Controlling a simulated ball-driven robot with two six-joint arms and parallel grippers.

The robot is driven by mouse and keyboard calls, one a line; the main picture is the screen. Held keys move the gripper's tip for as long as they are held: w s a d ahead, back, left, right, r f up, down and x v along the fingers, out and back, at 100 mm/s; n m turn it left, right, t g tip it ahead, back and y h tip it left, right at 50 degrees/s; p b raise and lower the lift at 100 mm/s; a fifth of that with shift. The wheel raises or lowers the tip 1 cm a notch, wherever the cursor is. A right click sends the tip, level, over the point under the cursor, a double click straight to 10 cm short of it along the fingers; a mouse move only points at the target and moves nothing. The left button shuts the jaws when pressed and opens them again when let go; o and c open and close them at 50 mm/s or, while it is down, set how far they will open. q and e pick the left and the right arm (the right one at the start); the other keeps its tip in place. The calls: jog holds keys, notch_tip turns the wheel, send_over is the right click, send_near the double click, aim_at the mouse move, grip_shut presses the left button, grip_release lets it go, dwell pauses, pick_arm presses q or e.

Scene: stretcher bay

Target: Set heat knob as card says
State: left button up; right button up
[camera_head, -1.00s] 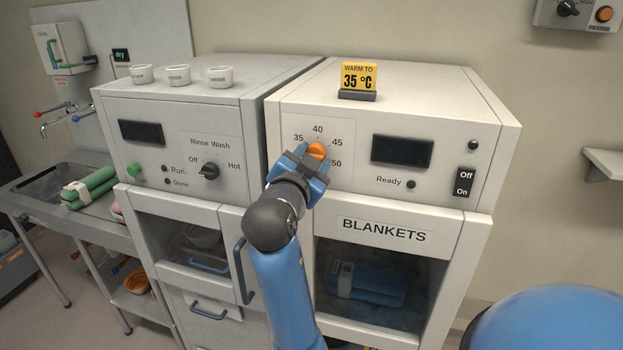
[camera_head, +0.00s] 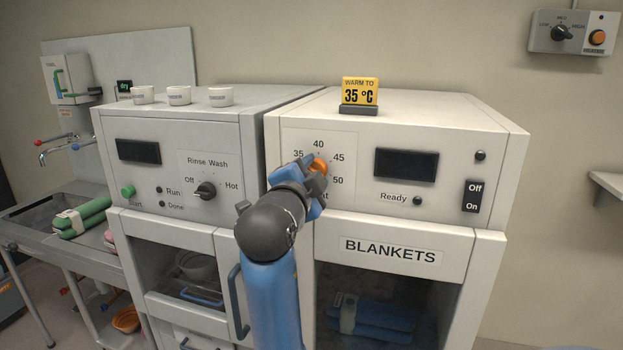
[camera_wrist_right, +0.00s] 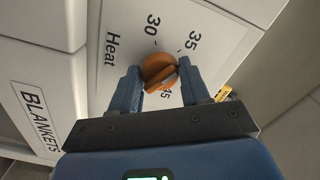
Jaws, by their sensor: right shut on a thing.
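The yellow card (camera_head: 360,92) on top of the blanket warmer (camera_head: 440,106) reads "WARM TO 35 °C". The orange heat knob (camera_head: 318,166) is on the warmer's front panel, with 35, 40, 45 and 50 visible around it. My right gripper (camera_head: 316,172) is shut on the knob. In the right wrist view the knob (camera_wrist_right: 159,71) sits between both fingers, near the marks 30 and 35 and the word "Heat". I cannot tell which mark the knob points at. My left gripper is not in view.
The warmer has a dark display (camera_head: 406,164), a Ready lamp (camera_head: 417,201) and an Off/On switch (camera_head: 472,196). A rinse-wash unit (camera_head: 225,125) with three small white cups on top stands at the left. A wall control box (camera_head: 573,33) is at upper right.

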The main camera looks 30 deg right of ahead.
jog(key=o, duration=1.1)
jog(key=shift+c, duration=0.2)
jog(key=b+v, duration=0.2)
jog(key=v, duration=0.8)
jog(key=shift+s+a, duration=0.25)
jog(key=shift+s, duration=0.05)
